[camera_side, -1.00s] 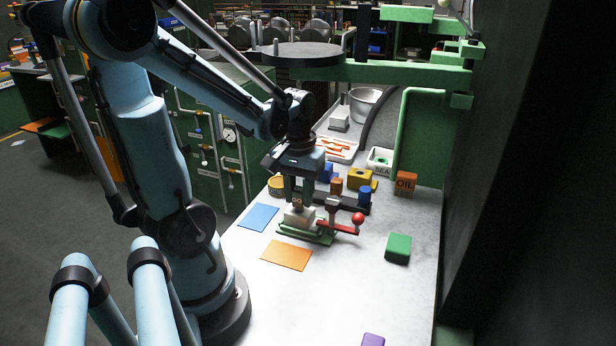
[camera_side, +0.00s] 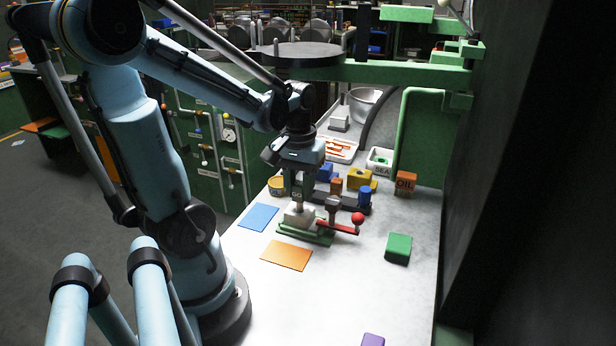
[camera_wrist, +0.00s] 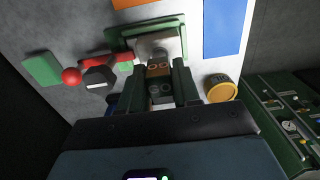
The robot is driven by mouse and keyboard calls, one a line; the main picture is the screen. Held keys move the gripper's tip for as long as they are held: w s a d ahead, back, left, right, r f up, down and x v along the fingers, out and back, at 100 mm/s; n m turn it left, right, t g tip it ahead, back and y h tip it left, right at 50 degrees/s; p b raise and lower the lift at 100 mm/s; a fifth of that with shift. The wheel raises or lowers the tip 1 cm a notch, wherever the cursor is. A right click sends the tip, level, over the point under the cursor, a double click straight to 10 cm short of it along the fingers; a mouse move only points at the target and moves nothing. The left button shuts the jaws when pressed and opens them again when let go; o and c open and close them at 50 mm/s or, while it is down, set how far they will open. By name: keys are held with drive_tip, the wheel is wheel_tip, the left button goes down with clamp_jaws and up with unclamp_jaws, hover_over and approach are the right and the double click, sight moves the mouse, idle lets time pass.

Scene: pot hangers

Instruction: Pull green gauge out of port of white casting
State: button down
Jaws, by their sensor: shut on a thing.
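The white casting (camera_side: 299,216) sits on a green base (camera_side: 318,237) on the grey bench. The gauge (camera_side: 297,194) stands upright above the casting, marked with pale letters; it looks grey-brown rather than green. My gripper (camera_side: 297,190) is shut on it from above, with dark green fingers on either side. In the wrist view the gauge (camera_wrist: 159,74) is between the fingers, in front of the casting (camera_wrist: 152,45). More of the gauge shows above the casting; I cannot tell whether its lower end is still inside the port.
A red lever with a ball knob (camera_side: 358,218) extends right of the casting. A green block (camera_side: 398,248) lies farther right. Blue (camera_side: 258,217) and orange (camera_side: 287,255) mats lie left and in front. Coloured parts and a yellow tin (camera_side: 276,186) stand behind. The front bench is mostly clear.

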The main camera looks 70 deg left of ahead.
sight(299, 183)
drive_tip(key=shift+r, duration=2.1)
